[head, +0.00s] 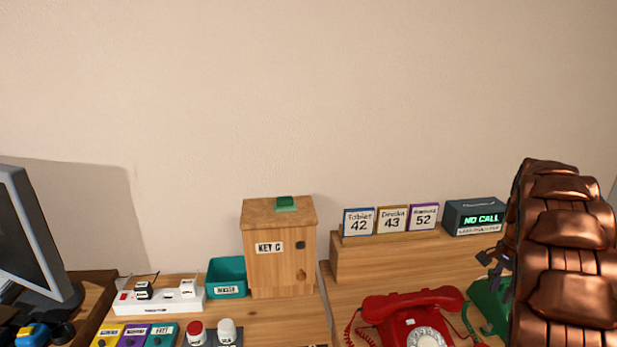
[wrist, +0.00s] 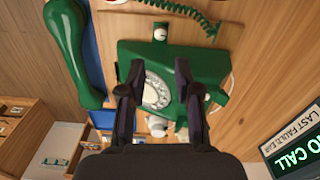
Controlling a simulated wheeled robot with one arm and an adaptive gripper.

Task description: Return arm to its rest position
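My gripper (wrist: 157,82) shows in the wrist view with its two dark fingers apart and nothing between them. It is above the green phone (wrist: 218,75), whose pale dial shows between the fingers. The green handset (wrist: 75,52) lies to the left of the phone body, off it, over a blue surface. In the head view, the gripper (head: 495,262) is a small dark shape at the right, in front of the green phone (head: 486,300). My copper arm hides part of that phone and the right edge of the scene.
A red phone (head: 400,313) stands left of the green one. Behind are number cards (head: 391,220) on a wooden ledge (head: 385,258) and a display (head: 478,218) reading NO CALL. A wooden box (head: 280,250), teal bin (head: 226,278) and monitor (head: 28,235) are further left. The space above is clear.

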